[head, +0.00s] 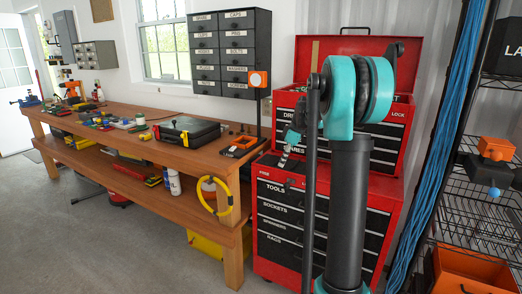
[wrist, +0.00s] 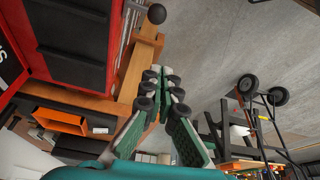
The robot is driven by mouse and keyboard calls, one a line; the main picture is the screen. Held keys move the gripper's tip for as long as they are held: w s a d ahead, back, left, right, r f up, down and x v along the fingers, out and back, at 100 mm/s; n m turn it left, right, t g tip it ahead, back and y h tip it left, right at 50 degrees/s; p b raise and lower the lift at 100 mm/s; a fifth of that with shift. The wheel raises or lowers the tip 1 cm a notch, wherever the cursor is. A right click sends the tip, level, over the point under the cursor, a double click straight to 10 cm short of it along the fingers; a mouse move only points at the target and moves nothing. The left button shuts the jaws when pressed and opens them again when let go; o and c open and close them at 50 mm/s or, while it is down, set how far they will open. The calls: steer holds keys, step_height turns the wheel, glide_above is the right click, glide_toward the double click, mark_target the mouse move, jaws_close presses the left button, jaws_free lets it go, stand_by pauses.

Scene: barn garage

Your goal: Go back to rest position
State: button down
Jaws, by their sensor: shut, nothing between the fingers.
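My gripper (wrist: 164,82) shows in the wrist view, its green-and-white fingers with dark rollers brought together at the tips. Nothing is held between them. In the head view my arm stands in front of the red tool chest (head: 270,225), with a teal joint at the top and a dark column below. A small teal and white part shows left of the arm by the chest; I cannot tell whether it is my gripper.
A wooden workbench (head: 120,122) with tools and a black-and-yellow case (head: 187,132) runs along the left. A wire shelf (head: 480,220) with orange bins stands at right. Concrete floor (head: 120,240) is clear at front left. A wheeled cart (wrist: 262,95) shows in the wrist view.

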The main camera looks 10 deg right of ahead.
steer(key=s+f+m+h, duration=0.1)
steer(key=s+f+m, duration=0.3)
steer(key=s, duration=0.8)
steer(key=s+a+f+m+t+h, duration=0.1)
steer(key=s+f+m, duration=0.3)
steer(key=s, duration=0.7)
steer(key=s+a+f+m+t+h, duration=0.1)
steer(key=s+f+m, duration=0.3)
steer(key=s+f, duration=0.4)
steer(key=s, duration=0.4)
steer(key=shift+s+h, duration=0.3)
steer(key=shift+s, duration=0.05)
steer(key=shift+a, duration=0.1)
